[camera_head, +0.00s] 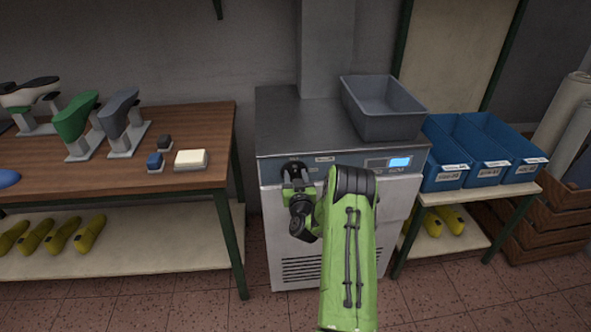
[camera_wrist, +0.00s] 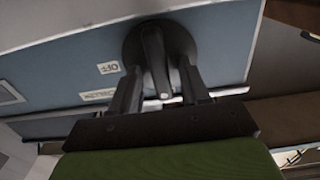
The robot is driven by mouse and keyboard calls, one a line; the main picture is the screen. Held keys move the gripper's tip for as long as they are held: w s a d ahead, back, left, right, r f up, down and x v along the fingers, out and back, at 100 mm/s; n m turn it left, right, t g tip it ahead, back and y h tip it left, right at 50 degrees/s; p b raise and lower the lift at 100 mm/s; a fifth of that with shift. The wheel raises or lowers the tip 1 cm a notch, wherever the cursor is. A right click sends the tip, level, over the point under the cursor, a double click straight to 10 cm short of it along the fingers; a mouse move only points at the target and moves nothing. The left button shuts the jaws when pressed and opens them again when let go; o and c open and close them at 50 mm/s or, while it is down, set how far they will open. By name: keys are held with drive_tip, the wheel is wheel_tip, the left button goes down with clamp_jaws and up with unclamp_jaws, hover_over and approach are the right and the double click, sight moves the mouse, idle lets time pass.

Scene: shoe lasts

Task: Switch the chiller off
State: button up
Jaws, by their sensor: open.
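The chiller (camera_head: 275,225) is a grey metal cabinet with a blue control strip and a lit display (camera_head: 399,162) in the head view. A round black rotary knob (camera_head: 293,167) sits at the left end of the strip. In the wrist view the knob (camera_wrist: 152,48) has a raised bar handle, and a small OFF label (camera_wrist: 108,68) is on the panel beside it. My gripper (camera_head: 296,180) is at the knob. In the wrist view my gripper (camera_wrist: 159,75) is open, with one finger on each side of the bar. Whether the fingers touch it is unclear.
A grey bin (camera_head: 382,108) stands on the chiller top. A wooden table (camera_head: 190,120) with shoe lasts is to the left. Blue bins (camera_head: 480,150) stand on a small table to the right. My arm hides part of the chiller front.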

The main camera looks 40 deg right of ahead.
drive_tip(key=shift+a, duration=0.1)
clamp_jaws()
drive_tip(key=shift+m, duration=0.4)
drive_tip(key=m, duration=0.2)
drive_tip(key=m+b, duration=0.1)
drive_tip(key=shift+s+d+m, duration=0.15)
drive_tip(key=shift+d+m, duration=0.05)
drive_tip(key=shift+m, duration=0.2)
drive_tip(key=m+b, duration=0.1)
drive_tip(key=m, duration=0.3)
drive_tip(key=shift+d+f+m, duration=0.1)
drive_tip(key=shift+m, duration=0.2)
drive_tip(key=m, duration=0.8)
drive_tip(key=shift+s+d+f+m, duration=0.1)
drive_tip(key=shift+s+f+m, duration=0.05)
drive_tip(key=shift+f+m, duration=0.15)
